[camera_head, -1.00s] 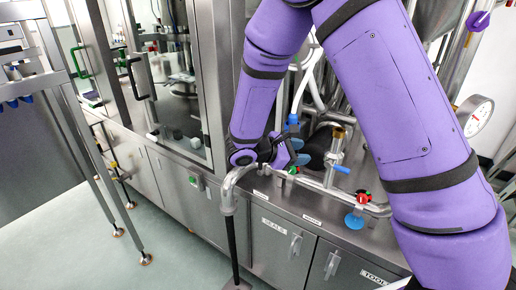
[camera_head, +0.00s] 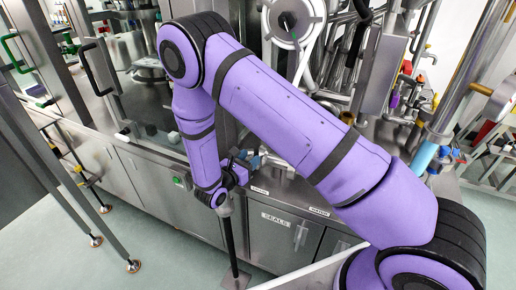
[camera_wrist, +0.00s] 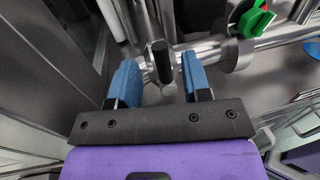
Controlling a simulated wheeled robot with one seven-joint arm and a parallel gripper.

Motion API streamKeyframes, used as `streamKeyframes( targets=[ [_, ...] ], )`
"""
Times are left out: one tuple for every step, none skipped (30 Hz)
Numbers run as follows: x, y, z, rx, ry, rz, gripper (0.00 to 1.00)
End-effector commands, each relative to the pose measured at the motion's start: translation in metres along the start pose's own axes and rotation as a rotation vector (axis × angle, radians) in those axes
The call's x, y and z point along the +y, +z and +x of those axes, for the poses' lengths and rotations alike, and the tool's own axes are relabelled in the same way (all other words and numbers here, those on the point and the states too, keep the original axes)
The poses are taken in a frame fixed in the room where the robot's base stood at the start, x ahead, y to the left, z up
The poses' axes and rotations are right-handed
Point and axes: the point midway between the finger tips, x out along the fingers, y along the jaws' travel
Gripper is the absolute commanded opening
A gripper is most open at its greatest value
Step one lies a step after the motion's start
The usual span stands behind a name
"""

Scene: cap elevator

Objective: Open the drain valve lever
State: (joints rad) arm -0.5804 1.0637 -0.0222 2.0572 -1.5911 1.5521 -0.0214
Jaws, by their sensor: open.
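A short black-gripped lever (camera_wrist: 161,62), which looks like the drain valve lever, stands on a metal pipe fitting in the wrist view. My gripper (camera_wrist: 158,70) is open, with one blue finger on each side of the lever. A gap shows between the lever and each finger, so neither seems to touch it. In the head view my gripper (camera_head: 250,160) is low by the counter edge, and my arm hides the lever there.
A green knob (camera_wrist: 252,20) sits on the pipe right of the lever, and a blue part (camera_wrist: 313,50) lies at the right edge. A counter with a "SEALS" cabinet (camera_head: 280,238) stands below my arm.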

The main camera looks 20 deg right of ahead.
Motion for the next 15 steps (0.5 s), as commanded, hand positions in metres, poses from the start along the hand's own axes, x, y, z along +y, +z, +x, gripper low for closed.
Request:
streamKeyframes(
  targets=[
    [0.0,0.0,0.008,0.0,-0.002,0.0,0.44],
    [-0.001,0.0,0.013,0.0,-0.003,0.0,0.44],
    [-0.001,0.0,0.019,0.0,-0.004,0.001,0.44],
    [0.0,0.0,0.024,0.001,-0.003,0.001,0.44],
    [0.0,0.0,0.028,0.001,-0.003,0.001,0.44],
    [-0.001,0.0,0.034,0.001,-0.004,0.001,0.44],
    [-0.001,0.0,0.038,0.001,-0.003,0.001,0.44],
    [0.0,0.0,0.041,0.001,-0.002,0.001,0.44],
    [0.0,0.0,0.046,0.001,-0.003,0.001,0.44],
    [-0.001,0.0,0.049,0.001,-0.003,0.002,0.44],
    [0.0,0.0,0.052,0.001,-0.003,0.002,0.44],
    [0.0,0.0,0.055,0.001,-0.002,0.001,0.44],
    [0.0,0.0,0.056,0.001,-0.001,0.001,0.44],
    [0.0,0.0,0.058,0.001,-0.001,0.001,0.44],
    [0.0,0.0,0.059,0.001,-0.001,0.001,0.44]
  ],
)
